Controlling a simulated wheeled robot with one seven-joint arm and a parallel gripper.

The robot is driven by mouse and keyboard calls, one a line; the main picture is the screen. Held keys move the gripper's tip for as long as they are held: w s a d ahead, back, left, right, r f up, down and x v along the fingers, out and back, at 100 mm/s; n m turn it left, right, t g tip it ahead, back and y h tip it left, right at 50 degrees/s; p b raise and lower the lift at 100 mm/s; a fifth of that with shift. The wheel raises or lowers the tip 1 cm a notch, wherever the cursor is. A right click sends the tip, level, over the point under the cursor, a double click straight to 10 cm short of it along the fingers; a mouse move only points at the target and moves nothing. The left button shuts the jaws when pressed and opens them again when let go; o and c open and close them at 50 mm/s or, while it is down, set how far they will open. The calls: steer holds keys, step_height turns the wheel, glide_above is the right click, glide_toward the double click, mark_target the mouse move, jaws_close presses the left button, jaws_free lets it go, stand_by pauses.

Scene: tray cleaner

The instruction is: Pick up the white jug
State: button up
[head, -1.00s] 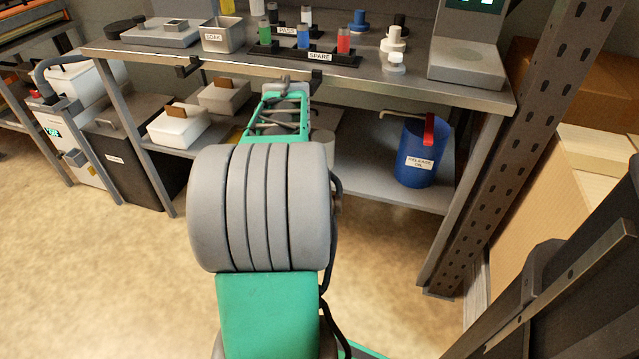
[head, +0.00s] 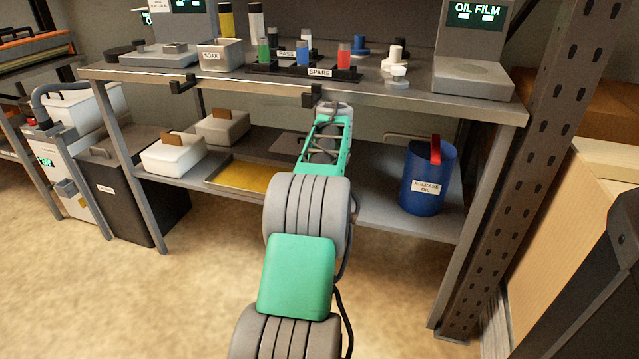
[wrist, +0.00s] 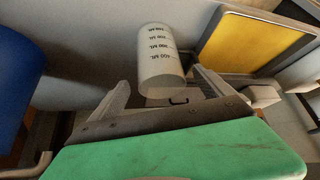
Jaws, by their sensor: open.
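The white jug (wrist: 163,66) is a pale cylinder with rows of dark printed marks in the wrist view. It appears between the two fingers of my gripper (wrist: 160,78), with space showing on both sides. My gripper is open and holds nothing; I cannot tell how far the fingers reach along the jug. In the head view my arm reaches over the lower shelf (head: 385,205) of the bench, and its links hide the jug and the fingers.
A blue release oil bucket (head: 424,185) with a red part stands right of my arm, also at the wrist view's left edge (wrist: 18,75). A yellow-bottomed tray (head: 240,178) and white bins (head: 172,156) lie to the left.

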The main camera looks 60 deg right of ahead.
steer(key=x, duration=0.2)
steer(key=b+x, duration=0.1)
steer(key=x, duration=0.1)
steer(key=shift+a+f, duration=0.2)
steer(key=shift+f, duration=0.05)
steer(key=shift+w+d+f+b, duration=0.15)
steer(key=shift+d+f+b, duration=0.1)
steer(key=shift+d+b, duration=0.1)
steer(key=shift+r, duration=0.1)
steer(key=shift+c, duration=0.2)
steer(key=c, duration=1.5)
